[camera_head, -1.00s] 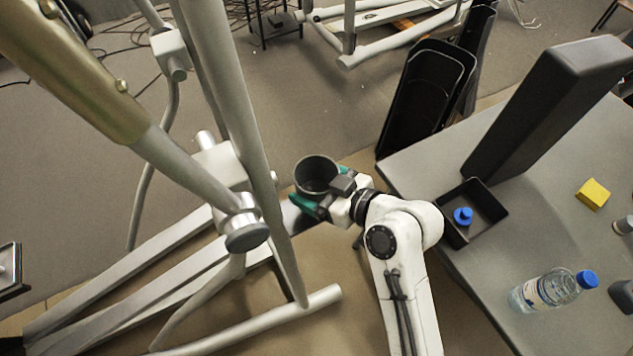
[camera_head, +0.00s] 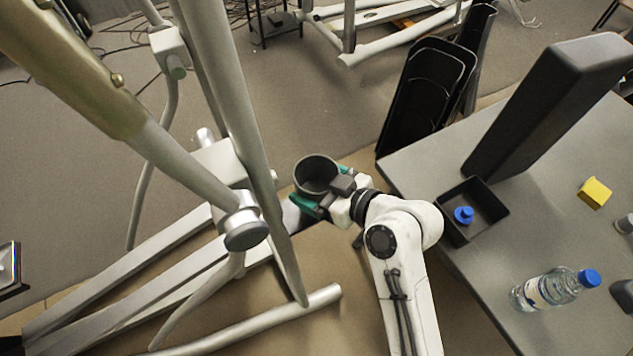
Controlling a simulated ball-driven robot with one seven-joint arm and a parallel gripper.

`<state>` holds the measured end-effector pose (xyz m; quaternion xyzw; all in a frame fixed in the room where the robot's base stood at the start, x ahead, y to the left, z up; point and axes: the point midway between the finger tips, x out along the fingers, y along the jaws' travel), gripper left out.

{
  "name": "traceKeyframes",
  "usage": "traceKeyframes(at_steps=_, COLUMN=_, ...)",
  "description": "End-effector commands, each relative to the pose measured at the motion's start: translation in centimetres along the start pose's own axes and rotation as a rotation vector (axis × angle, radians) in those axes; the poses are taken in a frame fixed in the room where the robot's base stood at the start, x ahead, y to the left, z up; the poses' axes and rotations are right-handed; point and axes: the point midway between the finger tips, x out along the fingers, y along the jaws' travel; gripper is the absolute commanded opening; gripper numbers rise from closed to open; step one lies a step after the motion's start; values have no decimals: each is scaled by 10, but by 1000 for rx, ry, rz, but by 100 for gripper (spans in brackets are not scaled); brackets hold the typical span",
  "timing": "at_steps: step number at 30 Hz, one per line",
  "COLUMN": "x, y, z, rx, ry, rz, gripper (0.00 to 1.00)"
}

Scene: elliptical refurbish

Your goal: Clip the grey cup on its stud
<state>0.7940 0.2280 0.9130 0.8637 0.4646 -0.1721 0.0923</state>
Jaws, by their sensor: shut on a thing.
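The grey cup (camera_head: 316,172) is a dark grey, open-topped round cup in the middle of the view, its mouth facing up. My gripper (camera_head: 312,199), with green fingers, is shut on it and holds it in the air just right of the machine's slanted upright tube (camera_head: 232,100). A round metal end with a dark grey cap (camera_head: 246,235) sits on the machine's lower joint, left of and below the cup. I cannot tell whether this is the stud. The cup is apart from that joint in the picture. Part of the cup's lower side is hidden by the gripper.
A grey table (camera_head: 560,150) stands at right, with a black tray (camera_head: 488,205) holding a blue piece (camera_head: 464,215), a yellow block (camera_head: 594,193), a bottle (camera_head: 556,288) and a tall dark block (camera_head: 545,105). Black panels (camera_head: 425,95) lean behind. The machine's tubes crowd the left.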

Motion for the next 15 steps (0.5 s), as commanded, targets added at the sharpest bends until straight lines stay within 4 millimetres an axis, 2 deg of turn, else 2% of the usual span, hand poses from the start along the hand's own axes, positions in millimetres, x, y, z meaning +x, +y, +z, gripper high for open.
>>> traceKeyframes(at_steps=15, x=2, y=0, z=4, rx=0, ry=0, rz=0, gripper=56)
